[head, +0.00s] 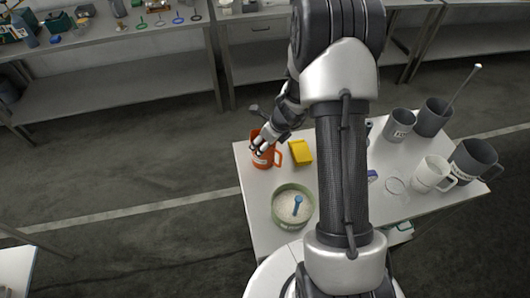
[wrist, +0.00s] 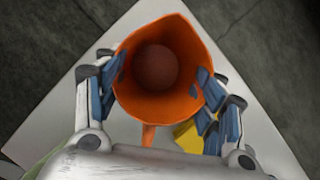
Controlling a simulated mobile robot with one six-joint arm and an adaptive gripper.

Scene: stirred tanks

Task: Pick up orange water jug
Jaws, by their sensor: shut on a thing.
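The orange water jug (head: 264,158) stands upright at the left back corner of the white table (head: 256,222) in the head view, with its handle to the right. In the wrist view I look down into the open mouth of the jug (wrist: 157,70); its inside looks empty, and its handle points toward the bottom of the picture. My gripper (head: 262,146) is at the jug's upper part, and in the wrist view its fingers (wrist: 158,90) press on the jug's two sides. It is shut on the jug. I cannot tell for certain whether the jug's base touches the table.
A yellow box (head: 300,152) stands close to the jug's right. A green tub (head: 292,206) with white contents and a blue scoop is in front. Grey jugs (head: 474,160), a white jug (head: 432,174) and grey cups (head: 399,125) stand at the right. Benches line the back.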

